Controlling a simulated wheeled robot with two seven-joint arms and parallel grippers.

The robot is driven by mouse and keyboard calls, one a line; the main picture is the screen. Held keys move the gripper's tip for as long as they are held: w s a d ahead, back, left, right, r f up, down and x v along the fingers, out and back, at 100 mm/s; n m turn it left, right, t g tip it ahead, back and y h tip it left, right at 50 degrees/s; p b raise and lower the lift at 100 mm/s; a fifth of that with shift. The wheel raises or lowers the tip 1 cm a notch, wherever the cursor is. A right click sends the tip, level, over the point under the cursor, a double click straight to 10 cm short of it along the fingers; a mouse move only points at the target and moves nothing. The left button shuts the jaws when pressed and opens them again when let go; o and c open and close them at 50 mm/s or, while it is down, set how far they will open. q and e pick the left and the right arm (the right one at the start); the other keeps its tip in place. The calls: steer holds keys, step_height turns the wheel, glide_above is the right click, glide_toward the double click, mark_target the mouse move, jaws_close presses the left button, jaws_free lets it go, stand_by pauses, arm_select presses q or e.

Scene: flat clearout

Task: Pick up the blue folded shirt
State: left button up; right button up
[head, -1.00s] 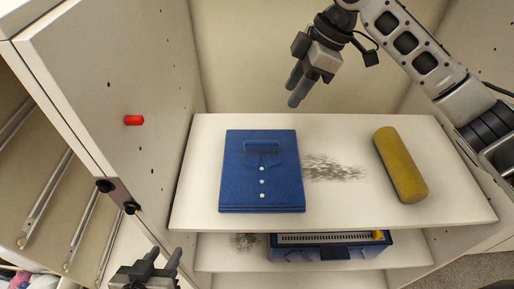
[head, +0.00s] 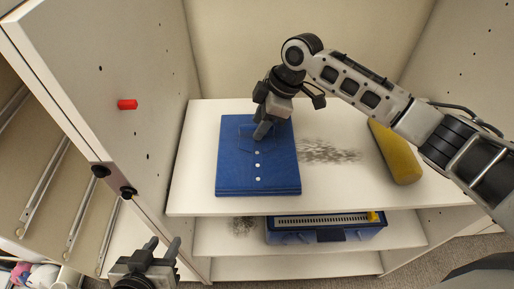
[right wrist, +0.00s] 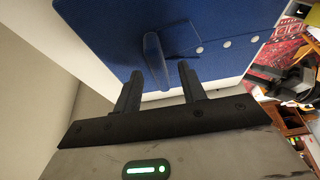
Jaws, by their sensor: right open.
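The blue folded shirt (head: 245,175) lies flat on the top white shelf, its white buttons running down the middle. It also shows in the right wrist view (right wrist: 100,30), with a raised blue collar fold (right wrist: 154,60) beyond and between my fingertips. My right gripper (head: 263,131) is over the collar end of the shirt, pointing down, open. In the right wrist view its two fingers (right wrist: 160,72) are apart with nothing clearly held; whether they touch the shirt I cannot tell. My left gripper (head: 162,245) is low at the left, before the cabinet, open and empty.
A grey smudge (head: 330,153) marks the shelf between. A blue box (head: 320,232) sits on the shelf below.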

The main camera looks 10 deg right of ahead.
steer(key=shift+a+f, duration=0.15)
steer(key=shift+f, duration=0.25)
steer(key=shift+c, duration=0.3)
jaws_close()
steer(key=shift+r, duration=0.1)
